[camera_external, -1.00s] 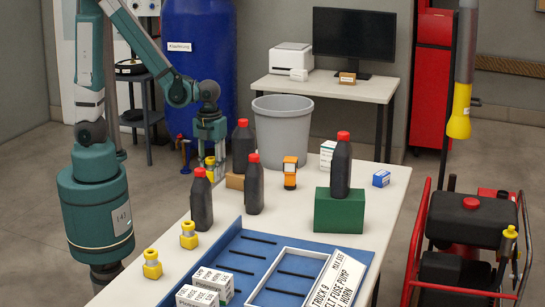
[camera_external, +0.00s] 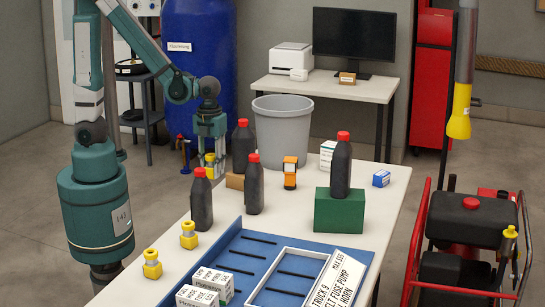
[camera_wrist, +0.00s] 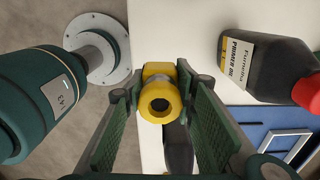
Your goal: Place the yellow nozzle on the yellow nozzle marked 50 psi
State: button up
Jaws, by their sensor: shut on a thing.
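My gripper (camera_external: 210,158) is at the far left of the white table and is shut on a yellow nozzle (camera_wrist: 160,98). In the wrist view the nozzle sits between the two green fingers, its round opening facing the camera. It also shows low in the jaws in the external view (camera_external: 210,170). One other yellow nozzle (camera_external: 188,236) stands on the table's left side, and another (camera_external: 152,265) stands nearer the front left corner. I cannot read a 50 psi mark on any of them.
A brown block (camera_external: 235,182) is close by. A blue tray (camera_external: 235,255) and small white boxes (camera_external: 212,280) lie in front.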

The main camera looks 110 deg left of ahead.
notch_tip(320, 180, up, 12)
jog(key=shift+r, duration=0.25)
jog(key=shift+w+d+r, duration=0.1)
jog(key=shift+d+r, duration=0.1)
jog(key=shift+r, duration=0.05)
jog(key=shift+w+d, duration=0.45)
jog(key=shift+d, duration=0.1)
jog(key=w+d+m+p, duration=0.2)
jog(key=w+d+p, duration=0.15)
jog(key=d, duration=0.85)
jog(key=w+d+m+p, duration=0.2)
jog(key=w+d+m, duration=0.15)
jog(key=d, duration=0.85)
jog(key=s+d+m+p, duration=0.2)
jog(key=d, duration=1)
jog(key=s+d+m+p, duration=0.1)
jog(key=s+d+p, duration=0.1)
jog(key=d, duration=1.1)
jog(key=shift+a+f, duration=0.15)
jog(key=shift+f, duration=1.15)
jog(key=shift+a+f, duration=0.1)
jog(key=shift+f, duration=1.2)
